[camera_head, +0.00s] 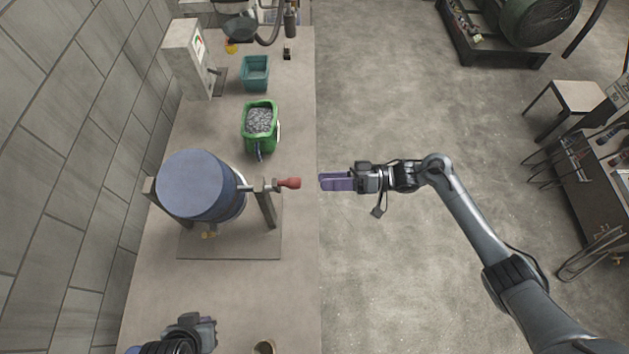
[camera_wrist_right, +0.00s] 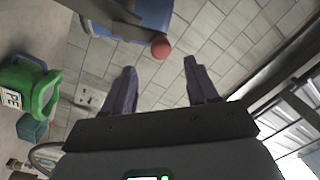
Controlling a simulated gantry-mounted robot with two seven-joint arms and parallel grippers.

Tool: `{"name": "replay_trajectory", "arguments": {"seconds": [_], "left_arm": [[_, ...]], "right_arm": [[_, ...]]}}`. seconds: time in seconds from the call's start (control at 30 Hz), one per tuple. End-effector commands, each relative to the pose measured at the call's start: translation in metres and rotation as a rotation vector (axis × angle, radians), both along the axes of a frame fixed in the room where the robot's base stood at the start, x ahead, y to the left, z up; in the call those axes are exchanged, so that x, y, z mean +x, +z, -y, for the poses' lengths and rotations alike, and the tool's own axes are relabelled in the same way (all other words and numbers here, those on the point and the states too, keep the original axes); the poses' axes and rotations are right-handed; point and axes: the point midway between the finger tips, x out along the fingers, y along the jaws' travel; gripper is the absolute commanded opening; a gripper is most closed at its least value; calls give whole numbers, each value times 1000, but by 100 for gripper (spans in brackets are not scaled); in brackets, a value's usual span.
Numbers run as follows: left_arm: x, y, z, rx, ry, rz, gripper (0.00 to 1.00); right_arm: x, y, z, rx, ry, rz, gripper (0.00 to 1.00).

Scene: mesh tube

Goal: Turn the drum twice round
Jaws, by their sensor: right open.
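The blue drum (camera_head: 196,186) lies in a frame on a base plate (camera_head: 235,247) on the bench. A shaft runs from its right side through a support post to a red handle knob (camera_head: 290,183). My right gripper (camera_head: 337,182) is open and empty, just right of the knob and apart from it. In the right wrist view the knob (camera_wrist_right: 160,47) shows beyond and between the two spread fingers (camera_wrist_right: 163,85), with part of the blue drum (camera_wrist_right: 150,14) behind it. My left gripper (camera_head: 203,333) is at the bottom left over the bench; its fingers are too unclear to judge.
A green container (camera_head: 247,138) of grey stones and a teal bin (camera_head: 255,72) stand behind the drum on the bench. A grey machine (camera_head: 186,60) stands at the back left. A small cup (camera_head: 264,347) is at the front. Open floor lies right of the bench.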

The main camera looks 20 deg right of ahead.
Motion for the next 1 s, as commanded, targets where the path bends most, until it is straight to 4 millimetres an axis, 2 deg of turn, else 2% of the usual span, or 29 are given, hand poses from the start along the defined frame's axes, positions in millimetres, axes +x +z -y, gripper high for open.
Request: {"name": "replay_trajectory", "arguments": {"seconds": [0.2,0.57,0.67,0.83,1.0], "left_arm": [[0,-4,-2,8,-5,0,0],[0,-3,-2,8,-5,0,0],[0,-3,-1,5,-4,0,0],[0,0,0,-2,2,0,0],[0,7,1,-5,4,0,0]], "right_arm": [[-3,0,12,0,1,1,58],[-3,0,12,-2,0,14,58],[7,7,13,-12,-39,112,58],[25,25,7,-81,-137,400,58],[14,28,5,-166,-187,607,58]]}}
